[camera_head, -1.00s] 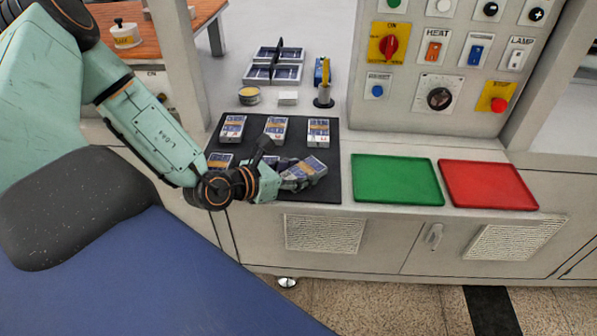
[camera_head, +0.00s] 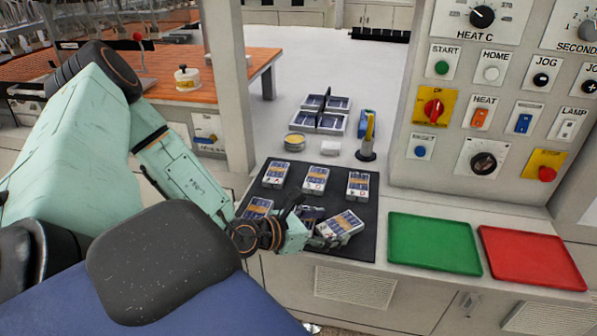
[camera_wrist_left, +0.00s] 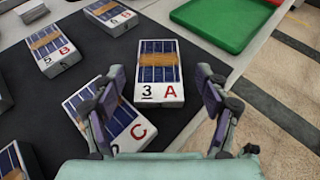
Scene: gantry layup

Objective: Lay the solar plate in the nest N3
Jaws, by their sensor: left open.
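My left gripper (camera_head: 318,230) is over the front part of the black mat (camera_head: 300,243). In the left wrist view its fingers (camera_wrist_left: 161,76) are spread apart. A block marked 3 A (camera_wrist_left: 158,70), with dark blue solar cells and an orange-brown band on top, lies ahead between them; I cannot tell whether they touch it. A block marked C (camera_wrist_left: 110,115) lies beside it, partly hidden by one finger. I see no label N3 and cannot tell nest from plate. My right gripper is not in view.
Several similar blocks (camera_head: 315,178) lie on the mat. Behind it are racked solar panels (camera_head: 320,122), a round tin (camera_head: 294,141) and a stand with a yellow piece (camera_head: 367,140). A green tray (camera_head: 435,243) and red tray (camera_head: 532,257) lie right, below a control panel (camera_head: 480,130).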

